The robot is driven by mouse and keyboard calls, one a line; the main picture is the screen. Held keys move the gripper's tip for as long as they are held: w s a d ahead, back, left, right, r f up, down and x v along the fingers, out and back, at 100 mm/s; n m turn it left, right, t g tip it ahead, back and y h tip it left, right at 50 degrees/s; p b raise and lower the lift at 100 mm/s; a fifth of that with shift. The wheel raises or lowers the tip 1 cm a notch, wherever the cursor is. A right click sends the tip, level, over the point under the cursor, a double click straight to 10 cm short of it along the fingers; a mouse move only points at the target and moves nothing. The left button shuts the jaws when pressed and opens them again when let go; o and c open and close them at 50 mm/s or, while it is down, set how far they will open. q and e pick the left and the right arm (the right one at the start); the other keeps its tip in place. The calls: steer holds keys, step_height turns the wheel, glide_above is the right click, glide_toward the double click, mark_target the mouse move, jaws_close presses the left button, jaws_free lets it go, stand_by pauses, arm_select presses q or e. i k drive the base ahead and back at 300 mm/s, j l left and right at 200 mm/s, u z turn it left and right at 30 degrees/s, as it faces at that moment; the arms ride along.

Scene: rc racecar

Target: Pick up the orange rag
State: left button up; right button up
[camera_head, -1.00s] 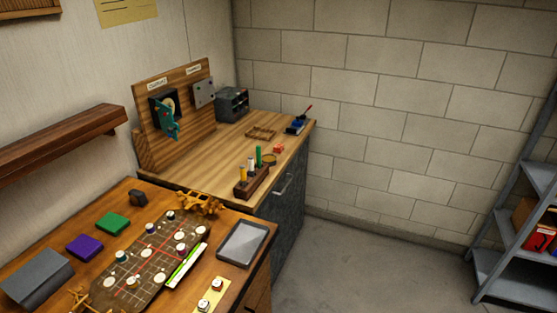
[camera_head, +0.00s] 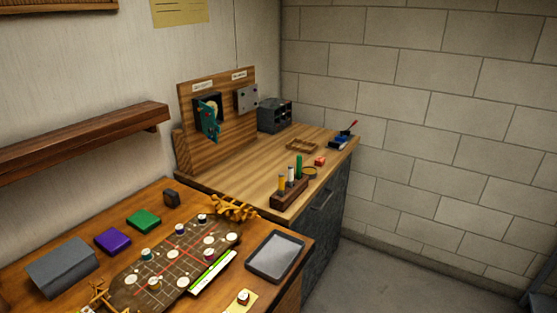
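I cannot make out an orange rag in the head view. The nearest thing in colour is a yellow-orange object with several prongs (camera_head: 232,207) at the back edge of the front table, and it looks rigid. Neither of my grippers is in view.
The front table (camera_head: 60,236) holds a game board (camera_head: 180,262), a grey tray (camera_head: 275,256), a purple block (camera_head: 112,241), a green block (camera_head: 143,221) and a grey box (camera_head: 62,267). A wooden workbench (camera_head: 250,165) stands behind it. The floor (camera_head: 390,285) at right is clear.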

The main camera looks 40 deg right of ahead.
mark_target(319, 161)
steer(key=i+l+u, duration=0.1)
steer(key=l+u, duration=0.35)
steer(key=l, duration=0.3)
steer(key=l+u, duration=0.45)
steer(key=l, duration=0.35)
